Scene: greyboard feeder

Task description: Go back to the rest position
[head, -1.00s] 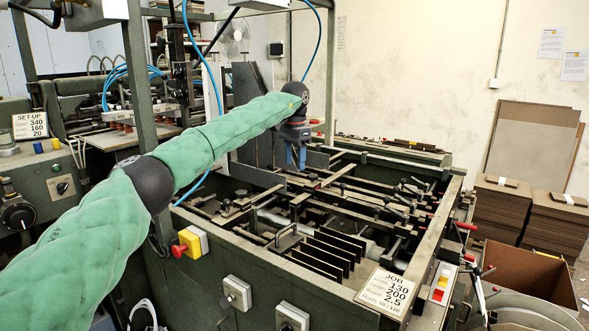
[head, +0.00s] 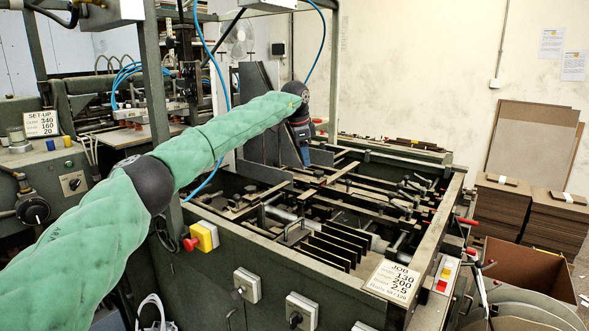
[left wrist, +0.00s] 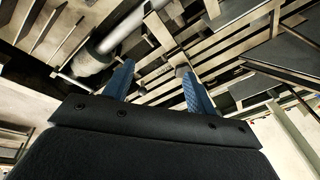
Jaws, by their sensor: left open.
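My left arm, in a green padded sleeve, reaches in from the left of the head view. My left gripper (head: 304,155) points down over the far part of the feeder bed (head: 330,205). In the left wrist view its two blue fingers (left wrist: 158,88) stand apart with nothing between them. Slats, rods and bars of the bed lie beyond the fingertips. My right gripper is not in view.
The feeder's front wall (head: 215,260) carries a red stop button (head: 191,243) and switch boxes. A JOB card (head: 392,281) stands on the near right rim. Stacked boards (head: 503,207) and an open brown box (head: 520,268) stand at the right.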

